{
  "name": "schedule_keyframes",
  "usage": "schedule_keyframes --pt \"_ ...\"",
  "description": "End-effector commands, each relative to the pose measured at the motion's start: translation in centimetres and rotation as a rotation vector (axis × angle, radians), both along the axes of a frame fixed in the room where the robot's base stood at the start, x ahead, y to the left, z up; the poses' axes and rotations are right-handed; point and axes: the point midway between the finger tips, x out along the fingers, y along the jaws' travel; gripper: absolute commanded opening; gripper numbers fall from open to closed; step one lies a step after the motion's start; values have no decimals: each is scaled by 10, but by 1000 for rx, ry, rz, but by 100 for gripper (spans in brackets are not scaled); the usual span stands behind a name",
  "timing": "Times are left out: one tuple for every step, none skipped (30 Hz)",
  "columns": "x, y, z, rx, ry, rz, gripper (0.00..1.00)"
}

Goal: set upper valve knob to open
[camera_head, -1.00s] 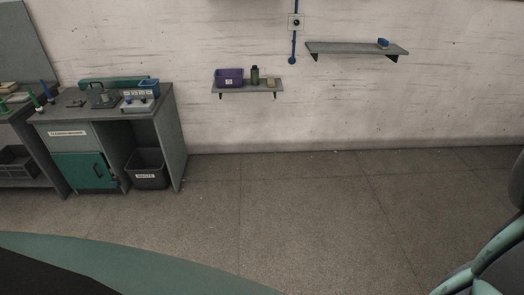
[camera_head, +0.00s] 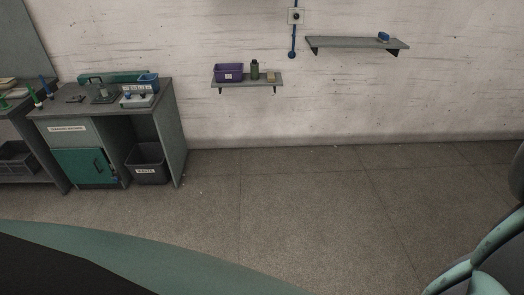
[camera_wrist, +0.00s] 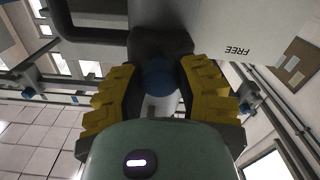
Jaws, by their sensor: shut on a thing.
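In the wrist view, my gripper (camera_wrist: 161,82) has its two yellow ridged fingers on either side of a rounded blue knob (camera_wrist: 160,76). The gripper is shut on this knob. The knob sits in front of a dark grey fitting (camera_wrist: 160,42) joined to a thick dark pipe. The fingers hide its sides, and I cannot read its setting or tell whether it is the upper one. The head view shows neither the gripper nor this knob.
A pale panel (camera_wrist: 240,30) marked "FREE" stands close beside the fitting in the wrist view. The head view shows a cabinet bench (camera_head: 68,130) at left, a small wall shelf (camera_head: 247,84), a higher shelf (camera_head: 355,43) and open floor (camera_head: 290,205).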

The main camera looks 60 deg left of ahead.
Motion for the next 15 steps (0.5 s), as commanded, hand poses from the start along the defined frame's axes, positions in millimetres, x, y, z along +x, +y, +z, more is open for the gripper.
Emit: schedule_keyframes --pt "0 0 0 0 0 1 0" --pt "0 0 0 0 0 1 0" --pt "0 0 0 0 0 1 0" --pt "0 0 0 0 0 1 0" --pt "0 0 0 0 0 1 0" --pt "-1 1 0 1 1 1 0" --pt "-2 1 0 1 1 0 0" --pt "-5 3 0 0 1 0 0" --pt "-8 5 0 1 3 -1 0" --pt "-12 6 0 1 3 -1 0" --pt "-16 9 0 2 5 -1 0" --pt "-22 12 0 2 5 0 0" --pt "-25 15 1 1 3 0 0" --pt "-29 17 1 0 2 0 0" --pt "-33 20 2 0 0 0 0"
